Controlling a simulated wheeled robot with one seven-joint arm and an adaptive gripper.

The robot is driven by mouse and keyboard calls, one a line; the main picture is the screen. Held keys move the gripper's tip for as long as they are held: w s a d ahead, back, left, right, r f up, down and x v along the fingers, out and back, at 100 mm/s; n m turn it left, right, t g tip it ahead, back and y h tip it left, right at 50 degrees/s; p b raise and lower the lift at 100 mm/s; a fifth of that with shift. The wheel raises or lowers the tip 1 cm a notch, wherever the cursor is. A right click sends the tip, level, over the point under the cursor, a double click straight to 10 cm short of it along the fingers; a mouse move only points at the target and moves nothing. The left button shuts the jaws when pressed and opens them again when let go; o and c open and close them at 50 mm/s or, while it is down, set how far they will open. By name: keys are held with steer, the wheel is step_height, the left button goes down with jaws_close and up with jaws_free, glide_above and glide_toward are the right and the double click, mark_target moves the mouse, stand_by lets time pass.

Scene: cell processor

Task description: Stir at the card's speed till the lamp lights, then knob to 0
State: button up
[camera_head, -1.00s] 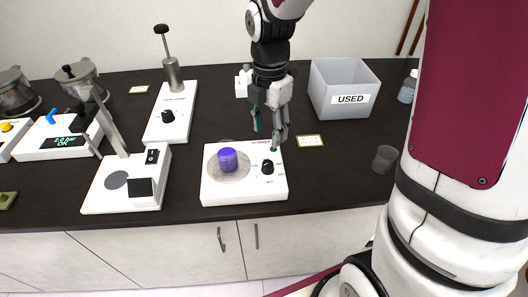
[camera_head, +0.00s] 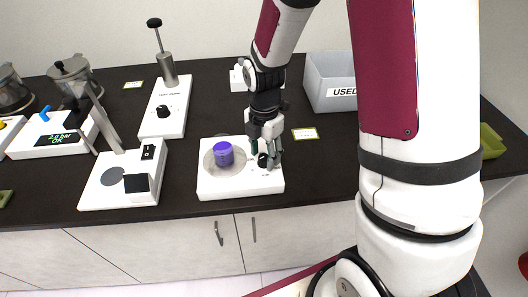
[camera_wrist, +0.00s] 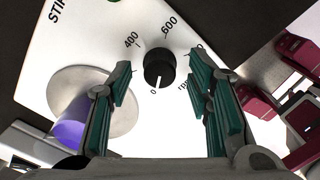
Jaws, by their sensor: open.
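The stirrer (camera_head: 211,188) is a white box with a round grey plate at its left. A purple-topped vessel (camera_head: 223,154) stands on the plate. My gripper (camera_head: 264,158) is low over the stirrer's right part, fingers pointing down. In the wrist view, the black knob (camera_wrist: 159,68) sits between the fingertips of my open gripper (camera_wrist: 160,72), with a gap visible on both sides. The dial's 400, 600 and 0 marks show; its pointer seems to face the 0. The card (camera_head: 305,133) lies behind the stirrer, its text too small to read. I cannot make out the lamp.
A grey USED bin (camera_head: 318,95) stands behind, partly hidden by my arm. A white device with a post (camera_head: 166,112) and another with a slanted arm (camera_head: 98,196) stand to the left. Dark counter is free around the card.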

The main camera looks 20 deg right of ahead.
jaws_close()
